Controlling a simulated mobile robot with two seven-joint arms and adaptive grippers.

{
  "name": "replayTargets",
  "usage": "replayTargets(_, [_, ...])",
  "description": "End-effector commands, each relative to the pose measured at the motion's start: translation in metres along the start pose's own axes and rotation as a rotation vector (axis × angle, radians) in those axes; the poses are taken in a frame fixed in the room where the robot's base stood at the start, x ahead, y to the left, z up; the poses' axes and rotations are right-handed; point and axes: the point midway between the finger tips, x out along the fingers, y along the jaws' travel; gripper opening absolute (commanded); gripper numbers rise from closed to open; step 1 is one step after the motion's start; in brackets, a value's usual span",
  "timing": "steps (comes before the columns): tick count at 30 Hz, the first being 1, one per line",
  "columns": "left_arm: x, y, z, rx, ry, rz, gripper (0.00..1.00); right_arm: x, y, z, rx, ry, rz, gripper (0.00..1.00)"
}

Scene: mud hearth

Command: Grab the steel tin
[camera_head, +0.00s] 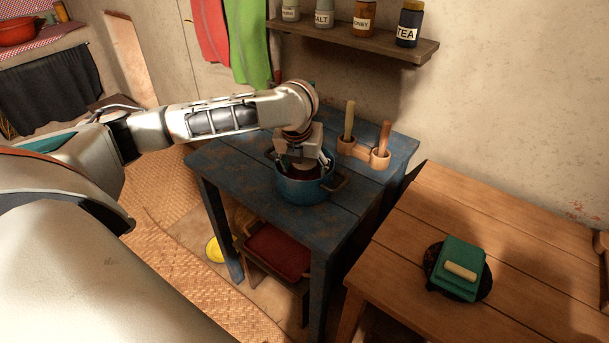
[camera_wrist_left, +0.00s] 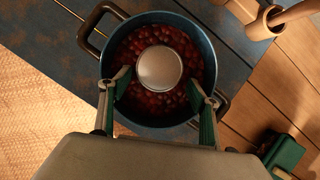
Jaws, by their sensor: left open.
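The steel tin (camera_wrist_left: 159,68) is a round, silvery thing with a pale flat top, seen from above in the left wrist view. It rests among dark red beans or berries (camera_wrist_left: 135,102) inside a blue pot (camera_wrist_left: 204,48). In the head view the pot (camera_head: 303,190) stands on a blue table (camera_head: 235,172). My left gripper (camera_wrist_left: 160,92) is open over the pot, its fingers on either side of the tin's near edge. In the head view my left gripper (camera_head: 305,166) reaches down into the pot's mouth, partly hiding the tin. My right gripper is not in view.
A wooden table (camera_head: 430,225) at the right bears a green block (camera_head: 460,266) on a dark round plate. A wall shelf (camera_head: 360,42) with labelled jars hangs above. The blue table's left part is clear.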

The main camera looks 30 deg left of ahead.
Motion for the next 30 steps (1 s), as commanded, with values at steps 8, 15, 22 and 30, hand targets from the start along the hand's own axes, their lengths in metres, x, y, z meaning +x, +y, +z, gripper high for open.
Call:
replayTargets(8, [0.04,0.005,0.001,-0.001,0.003,0.0,0.62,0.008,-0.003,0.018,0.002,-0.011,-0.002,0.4])
replayTargets(15, [0.052,0.005,0.004,-0.001,-0.002,-0.001,0.62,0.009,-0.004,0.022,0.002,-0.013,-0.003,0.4])
replayTargets(22, [0.052,0.005,0.004,-0.002,-0.002,-0.001,0.47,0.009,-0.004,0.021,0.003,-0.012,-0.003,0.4])
replayTargets(30, [0.052,0.005,0.004,-0.002,-0.002,-0.001,0.2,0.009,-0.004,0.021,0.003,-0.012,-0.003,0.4])
